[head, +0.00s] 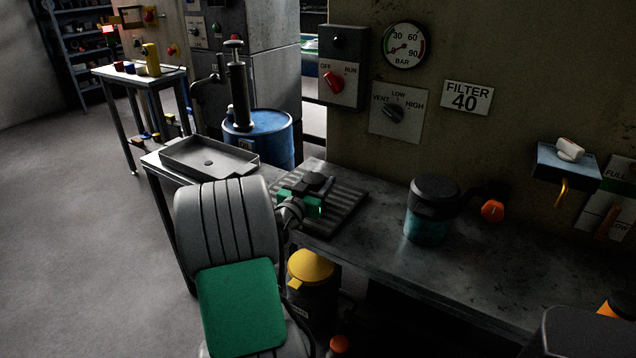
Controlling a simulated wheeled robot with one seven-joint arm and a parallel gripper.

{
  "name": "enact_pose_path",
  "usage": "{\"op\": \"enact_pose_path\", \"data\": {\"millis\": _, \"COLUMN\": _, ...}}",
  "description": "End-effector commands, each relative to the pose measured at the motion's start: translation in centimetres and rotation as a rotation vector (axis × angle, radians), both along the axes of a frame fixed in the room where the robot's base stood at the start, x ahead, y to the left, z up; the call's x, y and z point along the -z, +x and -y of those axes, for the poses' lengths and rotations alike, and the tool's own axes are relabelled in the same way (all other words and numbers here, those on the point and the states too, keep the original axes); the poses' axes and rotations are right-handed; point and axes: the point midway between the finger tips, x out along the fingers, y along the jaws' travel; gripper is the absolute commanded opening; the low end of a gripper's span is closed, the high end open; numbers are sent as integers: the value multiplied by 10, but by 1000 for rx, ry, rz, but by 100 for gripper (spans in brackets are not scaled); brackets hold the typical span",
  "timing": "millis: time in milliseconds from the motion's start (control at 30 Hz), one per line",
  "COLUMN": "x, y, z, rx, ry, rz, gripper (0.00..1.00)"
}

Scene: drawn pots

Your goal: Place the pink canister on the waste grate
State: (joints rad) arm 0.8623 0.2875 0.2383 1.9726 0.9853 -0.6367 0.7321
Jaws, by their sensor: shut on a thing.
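My gripper (308,196), with green on its fingers, is over the waste grate (346,208), a dark ribbed panel on the grey bench. It is shut on a dark-topped thing (318,181), small in the view and mostly hidden by the gripper. This may be the canister, but I see no pink on it. I cannot tell whether its bottom touches the grate.
A teal canister with a black lid (430,212) stands on the bench (480,265) to the right of the grate. A shallow metal tray (178,166) is at the left, with a blue drum (270,135) behind. An orange knob (492,211) sticks out right of the teal canister.

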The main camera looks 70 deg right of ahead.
Motion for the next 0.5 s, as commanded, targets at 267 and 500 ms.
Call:
{"op": "enact_pose_path", "data": {"millis": 267, "x": 3, "y": 0, "z": 0, "rx": 0, "ry": 1, "rz": 0, "gripper": 60}}
{"op": "enact_pose_path", "data": {"millis": 500, "x": 3, "y": 0, "z": 0, "rx": 0, "ry": 1, "rz": -1, "gripper": 74}}
